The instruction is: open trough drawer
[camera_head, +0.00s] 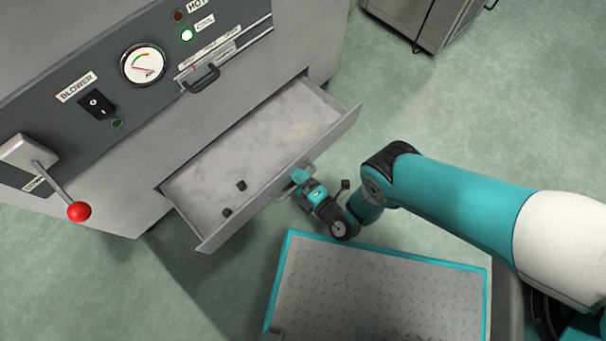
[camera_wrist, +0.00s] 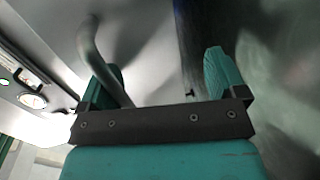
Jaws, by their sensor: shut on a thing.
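The trough drawer (camera_head: 262,140) is pulled well out of the grey machine, and its inside shows. Two small dark pieces (camera_head: 241,185) lie in it near its left end. My gripper (camera_head: 301,177) is at the drawer's front panel, shut on the handle (camera_head: 310,166). In the wrist view the curved handle bar (camera_wrist: 97,62) rises beside the left finger of my gripper (camera_wrist: 160,85). Much of the handle is hidden behind the gripper in the head view.
The machine's panel (camera_head: 140,90) carries a gauge, a blower switch and a red-knobbed lever (camera_head: 78,211). A teal-edged platform (camera_head: 380,290) is at the bottom. A grey cabinet (camera_head: 425,18) stands at the top right. Green floor (camera_head: 520,120) is clear on the right.

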